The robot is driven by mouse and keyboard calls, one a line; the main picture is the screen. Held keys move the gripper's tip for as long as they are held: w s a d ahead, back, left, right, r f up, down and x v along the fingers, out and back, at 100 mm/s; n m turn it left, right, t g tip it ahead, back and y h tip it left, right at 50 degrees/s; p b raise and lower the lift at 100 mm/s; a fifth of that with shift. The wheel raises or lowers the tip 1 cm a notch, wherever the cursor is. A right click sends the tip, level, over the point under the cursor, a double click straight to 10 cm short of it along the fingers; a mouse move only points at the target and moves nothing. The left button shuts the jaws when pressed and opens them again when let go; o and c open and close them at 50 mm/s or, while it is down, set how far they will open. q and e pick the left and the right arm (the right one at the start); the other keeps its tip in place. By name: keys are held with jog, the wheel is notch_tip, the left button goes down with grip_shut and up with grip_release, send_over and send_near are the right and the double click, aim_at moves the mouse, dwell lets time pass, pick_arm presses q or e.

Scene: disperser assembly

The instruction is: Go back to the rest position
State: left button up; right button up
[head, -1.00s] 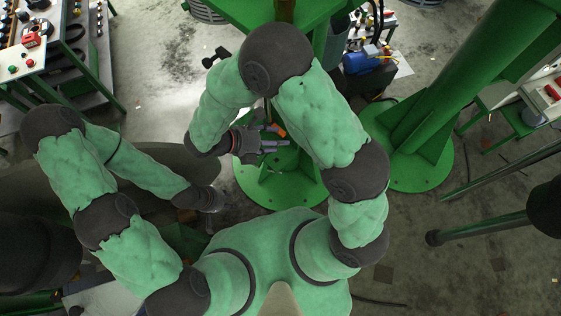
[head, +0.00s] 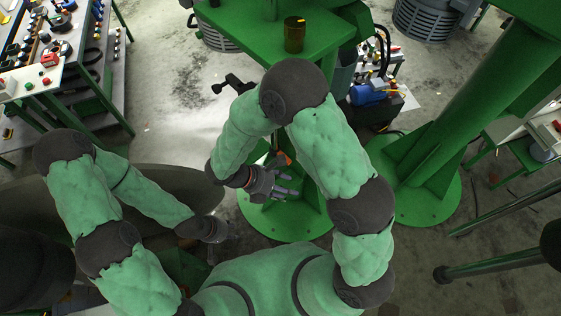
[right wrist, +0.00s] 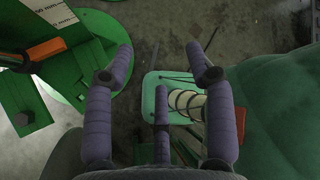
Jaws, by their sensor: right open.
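My right gripper (head: 280,188) is in the middle of the head view, in front of the green stand. It is open, and the right wrist view shows its fingers (right wrist: 163,78) spread with nothing between them. My left gripper (head: 226,232) is low and left in the head view, small and dark, and I cannot make out its fingers. A brown cylindrical container (head: 294,36) stands upright on the green platform (head: 260,18), apart from both grippers.
The round green base (head: 262,222) lies below my right gripper. A green column (head: 440,125) stands to the right. A bench with tools (head: 62,50) is at the upper left. In the wrist view, a green stand with a scale (right wrist: 60,45) is on the left.

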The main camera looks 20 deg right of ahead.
jog(key=s+a+f+m+g+y+b, duration=0.1)
jog(key=s+a+f+m+y+b, duration=0.2)
jog(key=f, duration=0.5)
jog(key=s+f+m+g+y+b, duration=0.2)
jog(key=s+f+m+y+b, duration=0.15)
jog(key=f+m+b, duration=0.35)
jog(key=s+a+f+m+g+y+b, duration=0.1)
jog(key=s+a+f+m+y+b, duration=0.2)
jog(key=f, duration=0.6)
jog(key=w+d+f+m+t+y+b, duration=0.1)
jog(key=w+d+f+m+t+b, duration=0.1)
jog(key=f+m, duration=0.5)
jog(key=w+d+f+m+t+y+b, duration=0.2)
jog(key=w+f+m+t+b, duration=0.1)
jog(key=f+m+b, duration=0.3)
jog(key=shift+d+f+m+t+b, duration=0.4)
jog(key=shift+f+m, duration=0.5)
jog(key=shift+m, duration=0.3)
jog(key=shift+y, duration=0.25)
